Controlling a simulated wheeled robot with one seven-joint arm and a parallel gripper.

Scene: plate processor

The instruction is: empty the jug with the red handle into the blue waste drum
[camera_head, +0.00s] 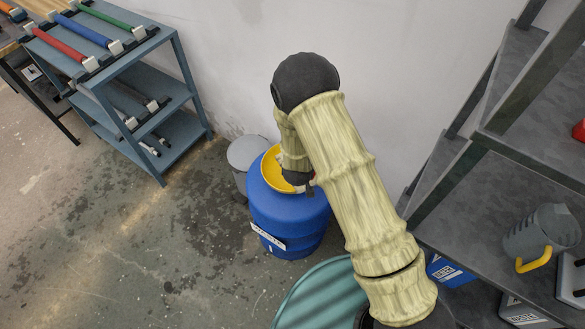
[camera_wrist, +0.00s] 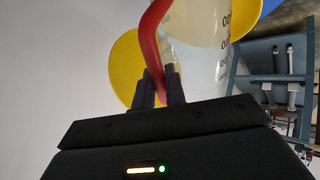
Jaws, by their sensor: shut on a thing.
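The jug's red handle (camera_wrist: 155,35) is between the fingers of my gripper (camera_wrist: 161,85), which is shut on it. The jug's pale body (camera_wrist: 200,65), with dark volume marks, is beyond the fingers in the wrist view. In the head view my gripper is over the blue waste drum (camera_head: 283,230), and my arm hides most of it and the jug. A yellow funnel (camera_head: 270,172) sits on top of the drum; yellow also shows behind the jug in the wrist view (camera_wrist: 124,62). I cannot tell the jug's tilt or whether liquid is flowing.
A grey bin (camera_head: 243,153) stands behind the drum, near the wall. A green drum (camera_head: 318,298) is in front. A grey jug with a yellow handle (camera_head: 540,235) is on the right shelf. A blue-grey rack (camera_head: 160,85) stands left, with open floor before it.

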